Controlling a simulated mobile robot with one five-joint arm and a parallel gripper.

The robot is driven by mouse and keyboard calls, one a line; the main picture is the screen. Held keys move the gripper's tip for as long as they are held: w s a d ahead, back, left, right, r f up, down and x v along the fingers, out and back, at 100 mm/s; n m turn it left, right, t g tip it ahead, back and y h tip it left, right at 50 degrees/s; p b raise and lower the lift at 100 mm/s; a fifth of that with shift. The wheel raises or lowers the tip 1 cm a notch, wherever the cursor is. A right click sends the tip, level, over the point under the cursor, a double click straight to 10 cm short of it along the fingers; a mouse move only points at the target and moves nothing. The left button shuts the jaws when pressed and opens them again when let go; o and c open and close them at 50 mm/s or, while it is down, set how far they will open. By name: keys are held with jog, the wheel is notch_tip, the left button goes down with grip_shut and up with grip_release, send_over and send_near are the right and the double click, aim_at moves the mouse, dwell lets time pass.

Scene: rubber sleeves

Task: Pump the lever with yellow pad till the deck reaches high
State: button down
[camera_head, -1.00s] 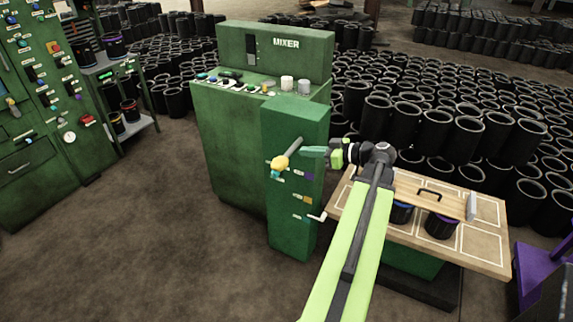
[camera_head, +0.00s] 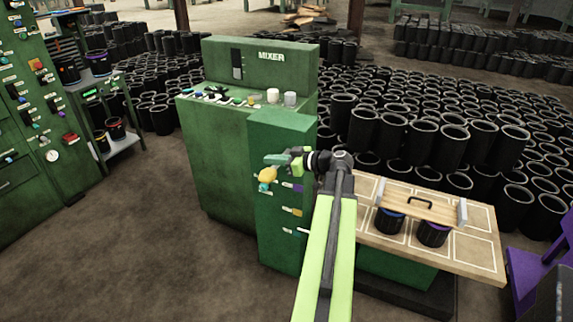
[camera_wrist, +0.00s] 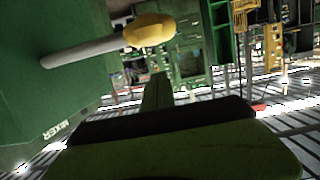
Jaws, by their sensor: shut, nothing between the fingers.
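The lever is a grey rod (camera_wrist: 85,48) with a yellow pad (camera_head: 267,174) on its end, at the front of the green post (camera_head: 283,130). The pad also shows in the wrist view (camera_wrist: 150,30). My gripper (camera_head: 274,160) is shut and empty, with its green tip just above the pad in the head view. I cannot tell whether it touches. In the wrist view my fingers (camera_wrist: 157,92) appear apart from the pad. The wooden deck (camera_head: 470,246) sits right of the post, around the height of its lower marks. My arm hides part of the post and deck.
The post carries a purple mark (camera_head: 298,187), a yellow mark (camera_head: 297,211) and a lower white pointer (camera_head: 303,231). The mixer cabinet (camera_head: 215,150) stands behind. Floor at the left is clear.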

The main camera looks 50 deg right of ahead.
aim_at(274, 174)
notch_tip(274, 174, down, 4)
jog(key=shift+s+r+b, duration=0.1)
jog(key=shift+b, duration=1.1)
